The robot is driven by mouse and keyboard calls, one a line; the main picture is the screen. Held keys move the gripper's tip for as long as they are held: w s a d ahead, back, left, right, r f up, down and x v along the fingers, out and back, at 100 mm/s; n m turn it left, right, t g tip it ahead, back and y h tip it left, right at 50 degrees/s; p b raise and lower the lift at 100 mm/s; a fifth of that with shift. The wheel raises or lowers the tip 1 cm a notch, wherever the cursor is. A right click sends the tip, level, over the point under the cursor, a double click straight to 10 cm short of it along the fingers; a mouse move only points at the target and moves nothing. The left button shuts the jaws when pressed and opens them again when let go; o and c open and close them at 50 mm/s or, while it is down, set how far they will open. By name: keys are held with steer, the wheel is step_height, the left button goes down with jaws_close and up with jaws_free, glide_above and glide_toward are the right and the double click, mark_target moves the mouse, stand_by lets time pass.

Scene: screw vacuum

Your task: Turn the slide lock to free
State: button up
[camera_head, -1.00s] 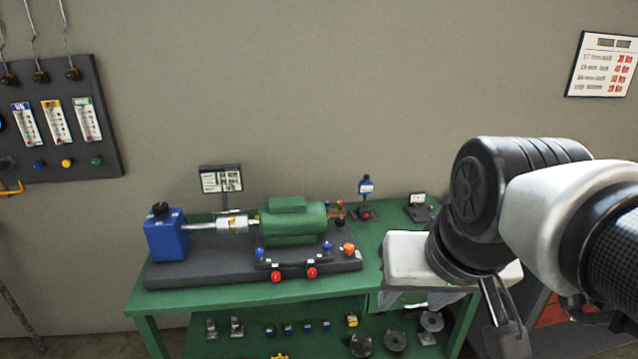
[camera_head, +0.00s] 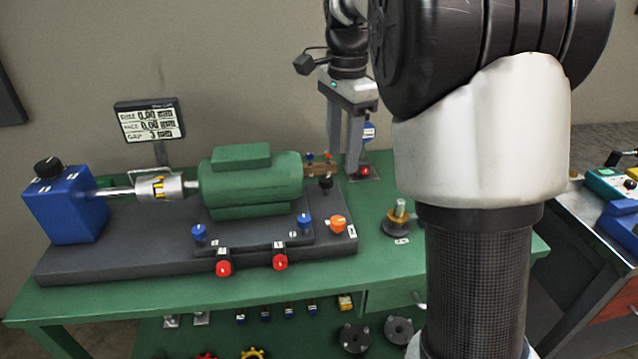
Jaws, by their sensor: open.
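A green motor (camera_head: 252,182) sits on a dark base plate (camera_head: 110,256) on the green bench. An orange knob (camera_head: 337,223) with a small white label stands at the plate's right end. It may be the slide lock, but its lettering is too small to read. My gripper (camera_head: 343,165) is open with its fingers pointing down. It is behind the orange knob and to the right of the motor, apart from the knob in the picture. Nothing shows between the fingers. A black knob (camera_head: 325,184) stands near the left finger.
Two blue knobs (camera_head: 199,232) and two red knobs (camera_head: 224,268) line the plate's front. A blue block (camera_head: 66,204) holds the shaft's left end. A small display (camera_head: 150,119) stands behind. A brass-coloured post (camera_head: 399,218) stands on the bench at right. My arm covers much of the right side.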

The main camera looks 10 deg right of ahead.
steer(key=b, duration=0.5)
glide_toward(338, 220)
step_height(338, 220, down, 8)
steer(key=shift+f, duration=0.25)
steer(key=c, duration=1.1)
steer(key=shift+o, duration=0.2)
